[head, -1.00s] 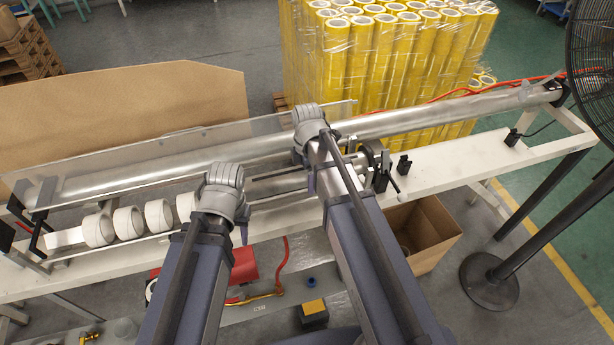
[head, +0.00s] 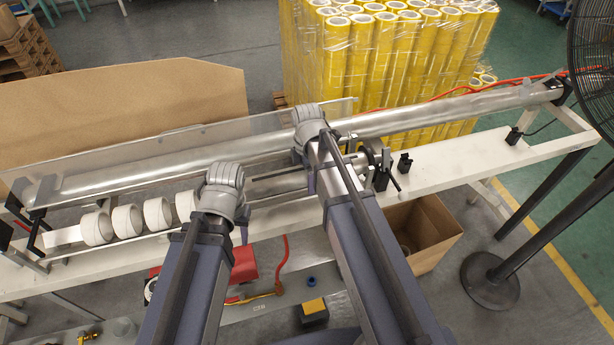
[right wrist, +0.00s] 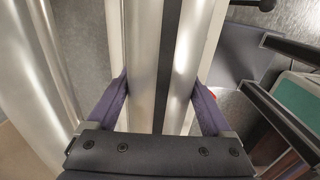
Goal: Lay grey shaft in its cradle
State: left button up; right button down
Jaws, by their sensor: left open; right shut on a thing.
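In the head view the grey shaft (head: 280,185) runs lengthwise along the white bench, in front of the long silver roller. My right gripper (head: 312,183) is at the shaft, right of my left gripper, and is shut on it. In the right wrist view the shaft (right wrist: 143,60) runs between the two purple fingers of this gripper (right wrist: 163,103). My left gripper (head: 243,228) is open over the front side of the shaft, just right of the white rolls. Black brackets (head: 381,179) stand near the shaft's right end. Whether the shaft rests in a cradle is not clear.
The silver roller (head: 450,108) spans the bench behind, with a clear panel (head: 180,150) at its left. Several white rolls (head: 127,220) sit left of my left gripper. The right part of the bench (head: 460,152) is mostly free. A cardboard box (head: 435,235) stands below.

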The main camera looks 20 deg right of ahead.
jog(key=shift+f, duration=0.1)
dwell(0.6)
grip_release()
notch_tip(320, 180, up, 8)
jog(key=p, duration=0.7)
jog(key=shift+p, duration=0.3)
jog(key=shift+f, duration=0.1)
dwell(0.3)
